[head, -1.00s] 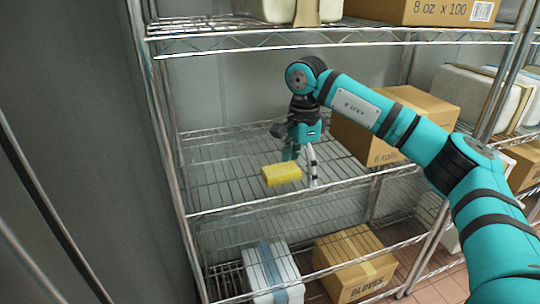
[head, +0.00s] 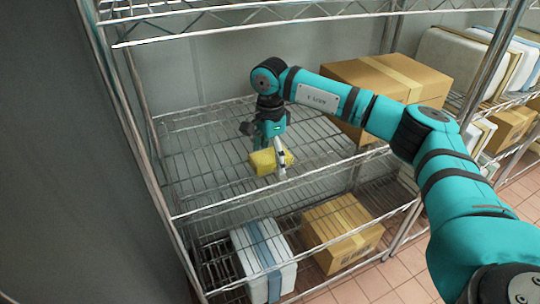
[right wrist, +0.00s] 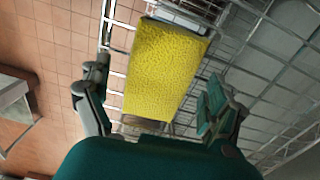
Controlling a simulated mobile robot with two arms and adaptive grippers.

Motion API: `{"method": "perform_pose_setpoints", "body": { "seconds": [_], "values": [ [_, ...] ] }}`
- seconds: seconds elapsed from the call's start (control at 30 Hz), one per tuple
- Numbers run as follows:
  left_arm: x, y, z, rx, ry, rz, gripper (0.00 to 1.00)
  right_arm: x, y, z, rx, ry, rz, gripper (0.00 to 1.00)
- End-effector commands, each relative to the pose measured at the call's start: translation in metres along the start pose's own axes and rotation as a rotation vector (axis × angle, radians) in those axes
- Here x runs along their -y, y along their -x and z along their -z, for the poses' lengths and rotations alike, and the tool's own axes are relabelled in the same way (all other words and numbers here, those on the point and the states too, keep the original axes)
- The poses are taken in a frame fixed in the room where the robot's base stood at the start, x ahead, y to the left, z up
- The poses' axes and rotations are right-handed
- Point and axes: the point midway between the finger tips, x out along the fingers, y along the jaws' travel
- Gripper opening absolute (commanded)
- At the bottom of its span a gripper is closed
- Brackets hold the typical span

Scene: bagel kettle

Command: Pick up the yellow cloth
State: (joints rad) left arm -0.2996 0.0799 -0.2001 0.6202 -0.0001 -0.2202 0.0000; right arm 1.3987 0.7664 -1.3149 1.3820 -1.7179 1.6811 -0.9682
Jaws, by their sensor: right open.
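The yellow cloth (head: 265,162) is a thick, sponge-like block on the wire middle shelf (head: 200,178). In the right wrist view the yellow cloth (right wrist: 165,70) lies beyond and between the two spread fingers. My right gripper (head: 270,157) is at the cloth in the head view, pointing down, with one finger in front of it. The right gripper (right wrist: 158,112) is open, with a gap showing on both sides of the cloth. Whether a finger touches the cloth I cannot tell. My left gripper is in neither view.
A cardboard box (head: 385,80) stands on the same shelf to the right. The shelf left of the cloth is bare. Below are a white-and-blue box (head: 262,258) and another cardboard box (head: 342,230). The upper shelf (head: 240,22) crosses above, and a metal post (head: 492,75) stands at right.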

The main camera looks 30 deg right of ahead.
Motion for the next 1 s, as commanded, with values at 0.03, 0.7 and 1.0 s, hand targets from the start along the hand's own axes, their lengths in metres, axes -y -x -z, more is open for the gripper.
{"method": "perform_pose_setpoints", "body": {
  "seconds": [0.03,0.7,1.0],
  "values": [
    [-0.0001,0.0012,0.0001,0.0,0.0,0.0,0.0,-0.0001,-0.0017,0.0003,0.0,0.0,0.0,0.92],
    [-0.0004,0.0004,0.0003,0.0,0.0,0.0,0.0,0.0002,-0.0025,0.0002,0.0,0.0,0.002,0.34],
    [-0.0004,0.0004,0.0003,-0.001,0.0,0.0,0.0,0.0002,-0.0022,0.0001,0.0,0.0,0.002,0.34]
  ]
}}
